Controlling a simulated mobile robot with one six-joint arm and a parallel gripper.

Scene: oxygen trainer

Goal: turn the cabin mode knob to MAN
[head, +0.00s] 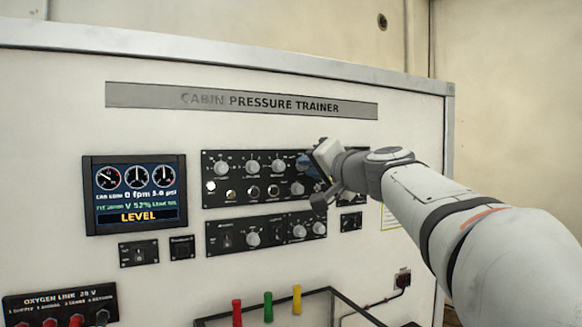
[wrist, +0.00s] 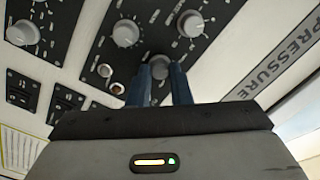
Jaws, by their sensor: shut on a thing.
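My gripper (head: 307,166) is at the right end of the upper black control panel (head: 243,203). In the wrist view, its two blue fingers (wrist: 159,72) are shut on a grey round knob (wrist: 160,62), one finger on each side. I take this for the cabin mode knob; its label and pointer cannot be read. In the head view my gripper hides most of the knob, so I cannot tell its setting.
Other grey knobs (wrist: 190,22) (wrist: 125,34) sit close to the held one. A display (head: 136,193) reading LEVEL is at the left. A lower panel (head: 264,234) lies below. Red, green and yellow handles (head: 268,306) stand at the bottom.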

